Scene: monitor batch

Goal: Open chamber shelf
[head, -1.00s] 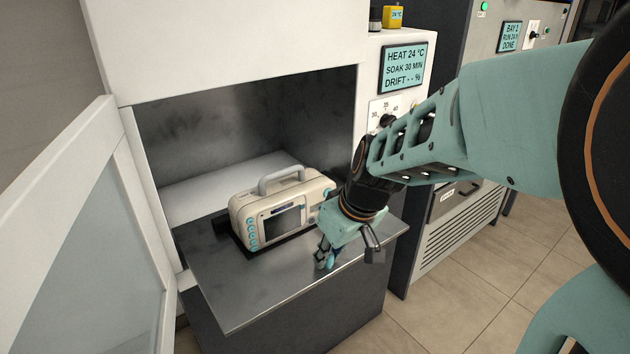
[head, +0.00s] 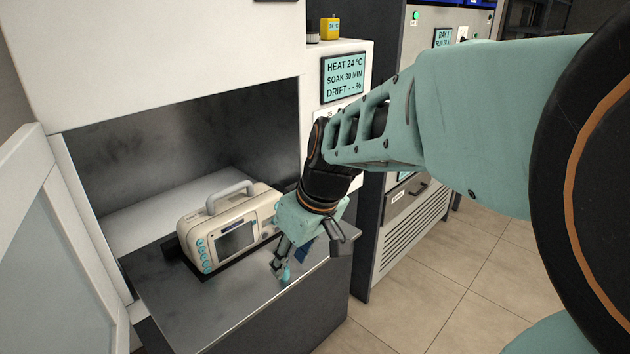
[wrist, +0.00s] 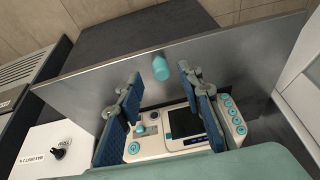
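The chamber shelf (head: 205,308) is a flat metal plate standing out of the open heating chamber (head: 190,125). A beige monitor (head: 236,240) with a handle and teal buttons sits on it. A teal knob (wrist: 160,67) stands near the shelf's outer edge. My gripper (wrist: 160,75) is open, with its two blue-padded fingers apart and the knob between the tips in the wrist view. I cannot tell whether the fingers touch it. In the head view my gripper (head: 281,268) is low over the shelf's front part, in front of the monitor.
The chamber's white glass door (head: 35,240) stands open at the left. A control panel with a display (head: 343,77) is right of the opening, with a yellow block (head: 330,28) above. A grey cabinet (head: 412,215) stands further right. The tiled floor (head: 440,285) there is clear.

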